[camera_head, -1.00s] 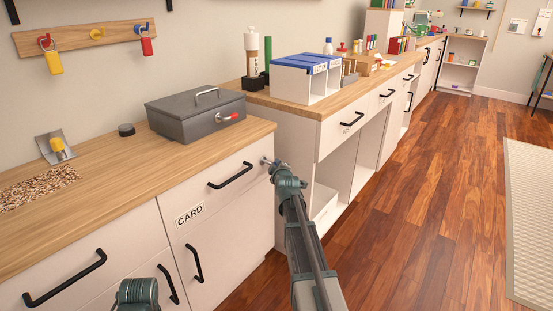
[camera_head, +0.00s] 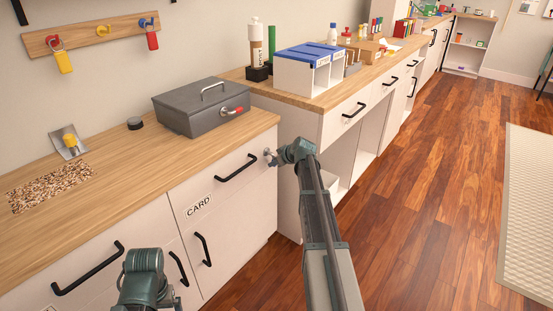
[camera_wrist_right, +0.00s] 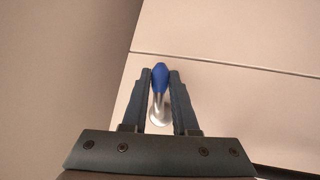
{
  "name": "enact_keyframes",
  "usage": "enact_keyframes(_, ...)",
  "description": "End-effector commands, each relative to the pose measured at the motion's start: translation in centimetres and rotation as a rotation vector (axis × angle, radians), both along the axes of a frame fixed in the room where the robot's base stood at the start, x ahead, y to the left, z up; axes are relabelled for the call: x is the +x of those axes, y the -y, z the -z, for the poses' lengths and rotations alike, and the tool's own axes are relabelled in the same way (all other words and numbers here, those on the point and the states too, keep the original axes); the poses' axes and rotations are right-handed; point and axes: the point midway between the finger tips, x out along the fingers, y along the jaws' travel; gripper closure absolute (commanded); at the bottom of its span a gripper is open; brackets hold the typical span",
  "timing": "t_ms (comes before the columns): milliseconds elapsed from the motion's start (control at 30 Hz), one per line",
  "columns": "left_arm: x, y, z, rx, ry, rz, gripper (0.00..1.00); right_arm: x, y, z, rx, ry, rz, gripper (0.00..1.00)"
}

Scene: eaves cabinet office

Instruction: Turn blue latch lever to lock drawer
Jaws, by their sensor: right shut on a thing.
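The blue latch lever (camera_wrist_right: 160,76) shows in the right wrist view, with a blue grip and a shiny metal stem below it. My right gripper (camera_wrist_right: 161,73) is shut on the blue grip, one finger on each side. In the head view my right gripper (camera_head: 272,157) is at the upper right edge of the drawer front (camera_head: 208,184), which looks closed. The lever is mostly hidden there, so its angle is hard to tell. Only part of my left arm shows at the bottom; its gripper is out of view.
A grey metal box (camera_head: 203,107) with a red-handled catch stands on the wooden counter (camera_head: 120,185) above the drawer. A black drawer handle (camera_head: 237,168) is left of my right gripper. A white cabinet (camera_head: 318,128) stands to the right, with open floor in front.

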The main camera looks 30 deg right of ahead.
Motion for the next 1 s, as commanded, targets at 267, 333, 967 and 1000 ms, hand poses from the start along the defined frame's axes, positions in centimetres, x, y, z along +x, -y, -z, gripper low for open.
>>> enact_keyframes(267,-0.01,0.03,-0.55,-0.001,0.000,0.000,0.04,-0.17,-0.31,0.01,0.100,-0.049,-0.003,1.00)
enact_keyframes(333,-0.01,0.03,-0.60,-0.001,0.000,0.000,0.04,-0.20,-0.37,0.01,0.114,-0.053,-0.003,1.00)
enact_keyframes(967,-0.01,0.03,-0.66,-0.001,0.000,0.000,0.04,-0.28,-0.56,0.01,0.136,-0.063,-0.004,0.60)
enact_keyframes(1000,-0.01,0.03,-0.66,-0.001,0.000,0.000,0.04,-0.28,-0.55,0.00,0.135,-0.062,-0.003,0.53)
